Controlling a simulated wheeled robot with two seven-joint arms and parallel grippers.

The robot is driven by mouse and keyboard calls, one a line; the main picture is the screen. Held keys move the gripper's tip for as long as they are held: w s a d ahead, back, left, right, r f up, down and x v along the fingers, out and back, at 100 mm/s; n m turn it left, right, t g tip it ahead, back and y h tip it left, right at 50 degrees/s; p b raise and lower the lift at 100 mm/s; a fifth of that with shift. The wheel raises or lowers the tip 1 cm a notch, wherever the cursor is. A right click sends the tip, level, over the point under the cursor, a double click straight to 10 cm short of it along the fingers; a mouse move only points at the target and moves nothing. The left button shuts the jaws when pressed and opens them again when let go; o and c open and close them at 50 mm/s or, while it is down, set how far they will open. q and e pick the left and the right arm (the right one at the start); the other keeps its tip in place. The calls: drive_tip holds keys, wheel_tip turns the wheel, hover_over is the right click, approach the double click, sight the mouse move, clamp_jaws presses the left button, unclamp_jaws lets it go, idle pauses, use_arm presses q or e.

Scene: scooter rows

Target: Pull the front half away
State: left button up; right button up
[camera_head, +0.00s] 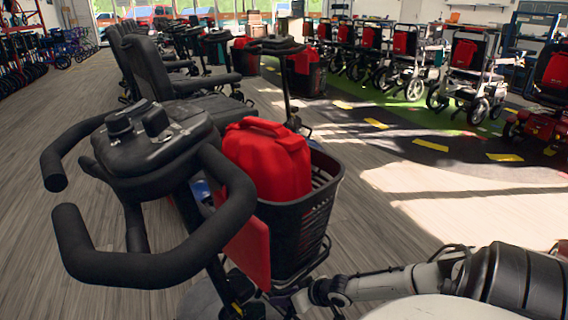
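The front half of a mobility scooter stands close in front of me. Its black tiller (150,145) has looped handlebars at the left. A black basket (300,235) is fixed to it and holds a red fuel-can-shaped container (268,160). A red panel (248,250) shows beside the basket. The scooter's black seat (150,68) is behind the tiller; the join between the halves is hidden. My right gripper (288,301) reaches in from the right, low under the basket at the scooter's front column. Its fingertips are too dark and covered to read. My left gripper is not in view.
More scooters (215,48) stand in a row behind this one. Several wheelchairs and rollators (410,60) line the right back, beyond a green and dark floor strip with yellow dashes. The wooden floor (395,215) to the right of the basket is clear.

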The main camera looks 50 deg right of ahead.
drive_tip(key=shift+r, duration=0.15)
drive_tip(key=p+v, duration=0.3)
drive_tip(key=shift+s+r, duration=0.2)
drive_tip(key=shift+r, duration=0.1)
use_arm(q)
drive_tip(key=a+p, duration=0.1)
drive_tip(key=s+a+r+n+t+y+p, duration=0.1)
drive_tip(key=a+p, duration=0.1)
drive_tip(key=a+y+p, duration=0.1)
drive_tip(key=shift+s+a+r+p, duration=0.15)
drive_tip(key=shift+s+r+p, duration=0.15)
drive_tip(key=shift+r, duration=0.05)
use_arm(e)
drive_tip(key=v, duration=0.6)
drive_tip(key=shift+s, duration=0.25)
drive_tip(key=shift+s, duration=0.1)
